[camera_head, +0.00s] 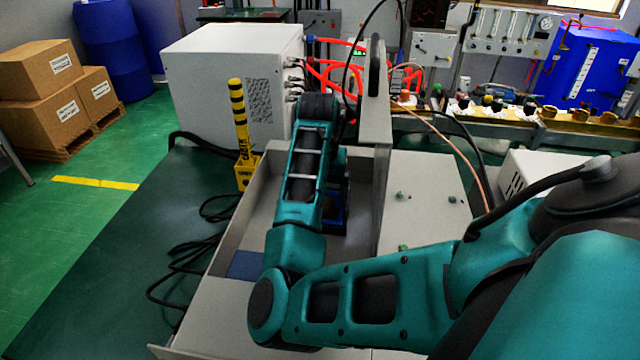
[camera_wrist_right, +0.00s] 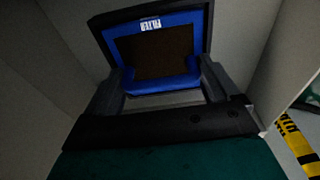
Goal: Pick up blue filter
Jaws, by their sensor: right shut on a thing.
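The blue filter (camera_wrist_right: 187,21) shows in the right wrist view as a blue frame with a white FILTER label, a dark brown middle and a black outer rim. My right gripper (camera_wrist_right: 163,77) has its two fingers at either side of the filter's near blue edge and is shut on it. In the head view, a bit of blue (camera_head: 335,212) shows beside my right arm, inside the grey open housing (camera_head: 228,205). My right arm hides most of the filter and the gripper there. My left gripper is not in view.
Grey housing walls rise close on both sides of my right gripper. An upright grey panel (camera_head: 376,120) stands right of the arm. A yellow-black post (camera_head: 239,120) and a white cabinet (camera_head: 215,75) stand behind. Black cables (camera_head: 185,255) lie to the left.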

